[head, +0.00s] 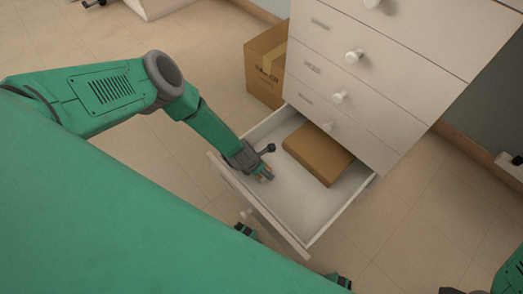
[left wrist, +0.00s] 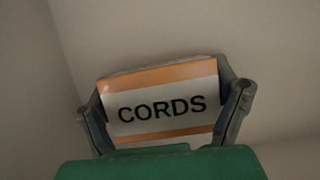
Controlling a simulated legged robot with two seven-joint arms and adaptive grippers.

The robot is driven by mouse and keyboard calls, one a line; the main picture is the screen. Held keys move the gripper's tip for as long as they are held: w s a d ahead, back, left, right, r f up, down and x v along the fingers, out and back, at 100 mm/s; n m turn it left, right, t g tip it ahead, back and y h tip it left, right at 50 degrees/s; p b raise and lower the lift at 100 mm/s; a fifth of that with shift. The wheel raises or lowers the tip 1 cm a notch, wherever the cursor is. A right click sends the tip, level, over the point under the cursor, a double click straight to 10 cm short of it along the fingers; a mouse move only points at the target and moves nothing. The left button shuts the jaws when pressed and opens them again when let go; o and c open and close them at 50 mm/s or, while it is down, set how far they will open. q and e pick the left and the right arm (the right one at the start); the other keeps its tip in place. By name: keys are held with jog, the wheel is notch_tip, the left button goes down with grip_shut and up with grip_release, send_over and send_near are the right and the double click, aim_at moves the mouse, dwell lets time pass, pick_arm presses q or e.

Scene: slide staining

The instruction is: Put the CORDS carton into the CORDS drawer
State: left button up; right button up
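The CORDS carton (left wrist: 160,108) is a small orange box with a white label reading "CORDS", seen in the left wrist view between the two fingers. My left gripper (head: 262,174) is shut on it, with a finger against each side. In the head view only a small orange bit of the carton (head: 267,177) shows, inside the open bottom drawer (head: 292,212), near its front left. The carton's underside is hidden, so I cannot tell whether it touches the drawer floor. The open drawer's label is not visible. Of my right gripper, at most a dark part shows at the bottom right edge.
A brown box (head: 318,153) lies in the back of the open drawer. The white cabinet (head: 395,70) has several closed drawers with round knobs and unreadable labels. A larger cardboard box (head: 264,78) stands on the floor left of the cabinet. The drawer's front half is mostly bare.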

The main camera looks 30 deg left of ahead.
pick_arm(q)
jog(key=shift+o, duration=0.7)
jog(key=shift+r, duration=0.15)
jog(key=p+v, duration=0.6)
jog(key=v, duration=0.6)
jog(key=s+d+r+m+g+h, duration=0.2)
jog(key=s+d+r+m, duration=0.65)
jog(key=m, duration=0.65)
jog(key=s+a+r+m+g+y, duration=0.1)
jog(key=s+a+r+m+y, duration=0.2)
jog(key=s+a+r+m, duration=0.8)
jog(key=s+a+m, duration=0.1)
jog(key=m, duration=0.5)
jog(key=shift+s+m+g+y, duration=0.2)
jog(key=shift+m+g+y, duration=0.1)
jog(key=shift+m+g, duration=0.1)
jog(key=shift+r, duration=0.1)
